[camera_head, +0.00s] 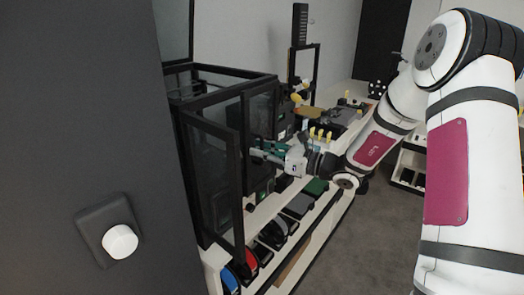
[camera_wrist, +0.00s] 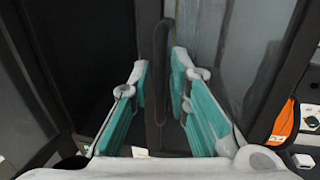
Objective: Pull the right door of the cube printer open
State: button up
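The cube printer (camera_head: 222,72) is a black-framed box with dark glass panels, left of centre in the head view. One glass door (camera_head: 212,180) stands swung out at its near side. The right door (camera_head: 259,112) is farther back, partly hidden by my gripper; its glass shows in the wrist view (camera_wrist: 235,50). In the wrist view a dark upright handle (camera_wrist: 160,65) stands between my teal-padded fingers. My gripper (camera_head: 262,152) is open, one finger each side of the handle, with narrow gaps visible. Whether either finger touches it cannot be told.
The printer stands on a long white bench (camera_head: 335,190) with several coloured items on its lower shelf. More equipment (camera_head: 335,118) stands beyond it. A dark panel with a white knob (camera_head: 120,242) fills the left foreground. Grey floor (camera_head: 375,225) is clear at right.

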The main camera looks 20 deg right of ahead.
jog(key=shift+c, duration=0.4)
grip_shut()
jog(key=shift+d, duration=0.1)
